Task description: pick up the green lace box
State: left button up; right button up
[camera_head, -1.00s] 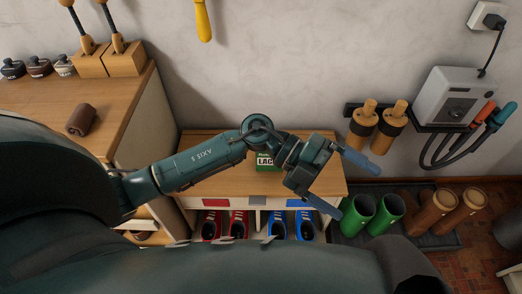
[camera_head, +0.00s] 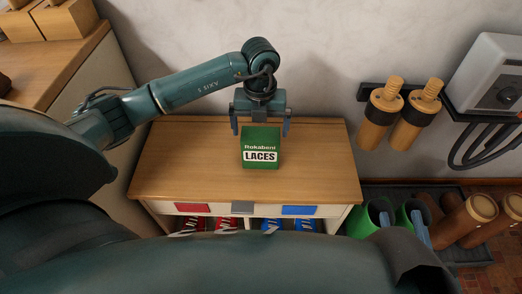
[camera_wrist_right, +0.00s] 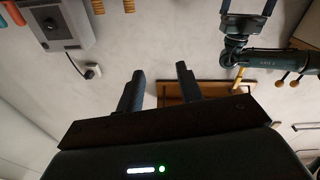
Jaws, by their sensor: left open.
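The green lace box (camera_head: 261,146), with a white "LACES" label, stands on the wooden top of the low cabinet (camera_head: 190,165). My left gripper (camera_head: 260,130) points down at the box, with one finger on each side and visible gaps between fingers and box. It is open and empty. It also shows at the top of the right wrist view (camera_wrist_right: 248,22), where I cannot make out the box. My right gripper (camera_wrist_right: 158,90) is open and empty, fingers apart. Its bluish fingertips (camera_head: 404,232) show at the lower right of the head view, over the green boots.
Red and blue shoes (camera_head: 270,226) sit in the cabinet's lower shelves. Green boots (camera_head: 370,214) and brown boots (camera_head: 470,218) stand on a dark tray at right. Wooden-handled tools (camera_head: 385,100) hang on the wall. A taller wooden counter (camera_head: 60,50) stands at left.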

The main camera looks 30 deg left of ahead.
aim_at(261, 144)
pick_arm(q)
notch_tip(261, 144, down, 7)
jog(key=b, duration=0.2)
jog(key=shift+w+f+b, duration=0.15)
jog(key=shift+b, duration=0.15)
jog(key=shift+c, duration=0.3)
jog(key=c, duration=0.7)
